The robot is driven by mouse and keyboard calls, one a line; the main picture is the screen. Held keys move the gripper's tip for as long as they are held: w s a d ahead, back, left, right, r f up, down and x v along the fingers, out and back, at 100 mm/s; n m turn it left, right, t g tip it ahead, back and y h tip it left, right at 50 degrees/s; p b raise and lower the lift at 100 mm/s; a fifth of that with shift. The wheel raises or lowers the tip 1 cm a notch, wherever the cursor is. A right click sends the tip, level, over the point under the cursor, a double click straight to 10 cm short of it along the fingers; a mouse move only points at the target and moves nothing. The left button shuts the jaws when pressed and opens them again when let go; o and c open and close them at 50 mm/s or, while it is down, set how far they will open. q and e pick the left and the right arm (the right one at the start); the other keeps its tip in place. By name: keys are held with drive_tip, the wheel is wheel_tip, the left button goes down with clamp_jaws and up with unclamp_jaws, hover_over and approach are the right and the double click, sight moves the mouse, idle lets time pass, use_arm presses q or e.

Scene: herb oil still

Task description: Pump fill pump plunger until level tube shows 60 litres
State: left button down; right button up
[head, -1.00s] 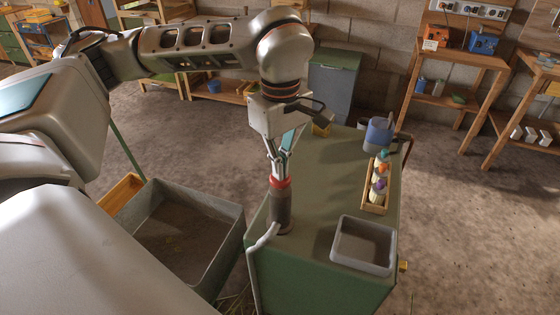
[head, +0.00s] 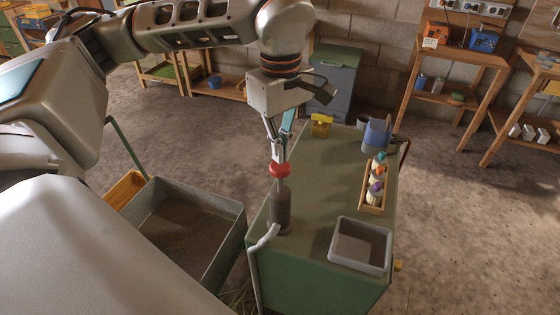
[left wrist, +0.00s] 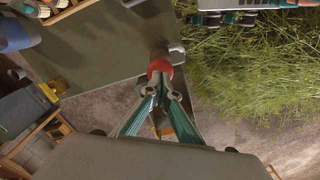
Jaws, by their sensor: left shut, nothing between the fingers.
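In the left wrist view the knob (left wrist: 160,68) lies just beyond the fingertips (left wrist: 161,88). I cannot make out the level tube in either view. My right gripper is out of view.
The green bench (head: 325,187) also carries a grey tray (head: 362,262), a wooden rack (head: 373,198) of small bottles, a blue-grey container (head: 377,135) and a yellow object (head: 321,124). A large grey bin (head: 222,258) stands left of the bench. Hay (left wrist: 245,75) shows in the left wrist view.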

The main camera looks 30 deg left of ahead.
sight(280, 166)
use_arm(q)
wheel_tip(280, 166, up, 6)
idle(0.5)
idle(0.5)
